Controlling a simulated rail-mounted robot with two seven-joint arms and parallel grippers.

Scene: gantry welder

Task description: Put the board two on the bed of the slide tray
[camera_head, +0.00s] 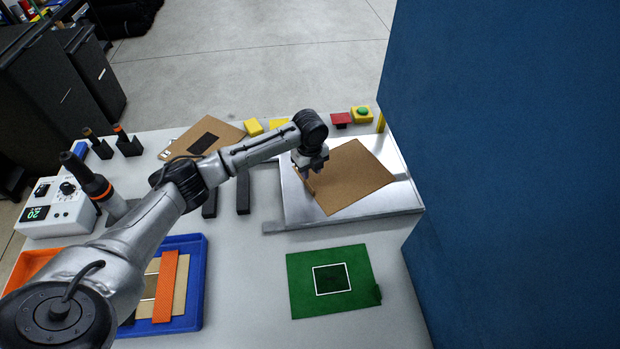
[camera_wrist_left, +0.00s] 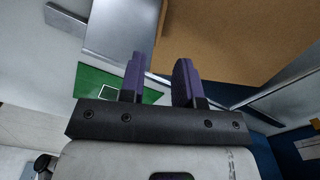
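A plain brown board (camera_head: 356,180) lies rotated over the bed of the metallic slide tray (camera_head: 402,197). I cannot tell whether it is fully flat. A second brown board (camera_head: 222,133) with a dark rectangle lies at the table's back left; no label shows which is board two. My left gripper (camera_head: 309,188) is at the left edge of the plain board. In the left wrist view, the gripper's purple fingers (camera_wrist_left: 160,75) stand apart with nothing seen between them, and the brown board (camera_wrist_left: 235,35) fills the upper right. My right gripper is not in view.
A tall blue housing (camera_head: 510,140) stands close on the right of the tray. A green mat (camera_head: 305,285) with a white square lies in front. A blue tray (camera_head: 193,300) is at front left.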

